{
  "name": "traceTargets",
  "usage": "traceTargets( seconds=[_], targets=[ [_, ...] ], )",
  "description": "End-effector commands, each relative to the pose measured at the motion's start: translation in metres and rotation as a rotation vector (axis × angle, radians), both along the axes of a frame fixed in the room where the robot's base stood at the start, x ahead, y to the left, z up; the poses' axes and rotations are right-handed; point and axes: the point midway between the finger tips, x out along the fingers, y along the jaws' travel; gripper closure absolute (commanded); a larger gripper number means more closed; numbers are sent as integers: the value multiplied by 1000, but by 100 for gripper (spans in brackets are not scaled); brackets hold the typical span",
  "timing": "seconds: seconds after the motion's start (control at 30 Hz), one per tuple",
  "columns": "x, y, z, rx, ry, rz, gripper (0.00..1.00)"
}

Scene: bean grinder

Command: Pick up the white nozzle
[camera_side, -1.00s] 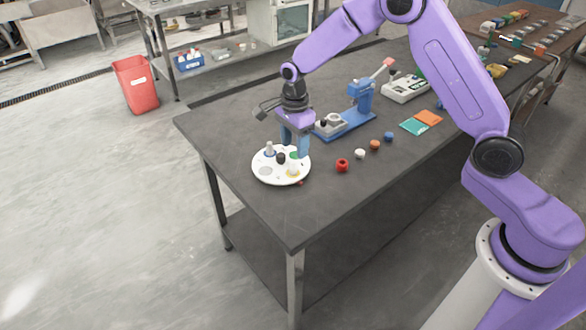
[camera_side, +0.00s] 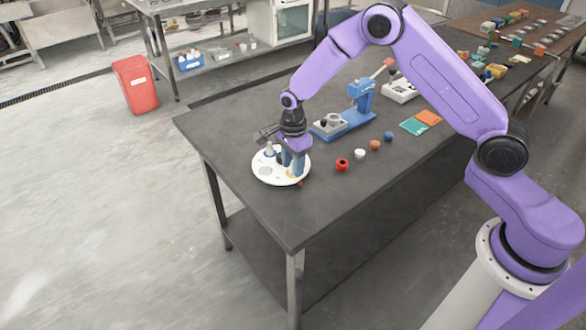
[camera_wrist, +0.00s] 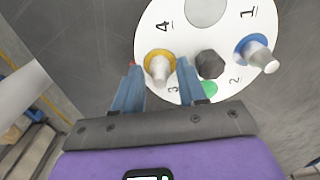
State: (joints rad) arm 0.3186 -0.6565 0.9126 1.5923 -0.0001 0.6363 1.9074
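A round white plate (camera_side: 264,178) with numbered spots lies near the table's near left end; it also shows in the wrist view (camera_wrist: 215,36). The white nozzle (camera_wrist: 159,69) stands on the yellow ring by number 3. My gripper (camera_wrist: 158,66) points down over the plate, its blue fingers apart on either side of the white nozzle. I cannot tell whether they touch it. In the side view my gripper (camera_side: 294,167) is low over the plate, and the fingers mostly hide the nozzle. A greyer nozzle (camera_wrist: 258,54) stands on the blue ring by number 2.
A black hexagonal knob (camera_wrist: 210,65) at the plate's centre is close beside my right finger. A green spot (camera_wrist: 209,88) is near it. Red (camera_side: 342,165), white (camera_side: 360,154) and other small pieces lie right of the plate. A blue stand (camera_side: 350,119) is behind.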

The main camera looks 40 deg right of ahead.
Motion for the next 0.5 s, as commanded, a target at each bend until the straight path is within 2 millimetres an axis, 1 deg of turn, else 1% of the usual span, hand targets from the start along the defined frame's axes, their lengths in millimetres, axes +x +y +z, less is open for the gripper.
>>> traceTargets(
  seconds=[0.03, 0.07, 0.1, 0.5],
  targets=[
    [0, 0, 0, 0, 0, 0, 77],
    [0, 0, 0, 0, 0, 0, 87],
    [0, 0, 0, 0, 0, 0, 100],
    [0, 0, 3, 0, 0, 0, 100]
  ],
)
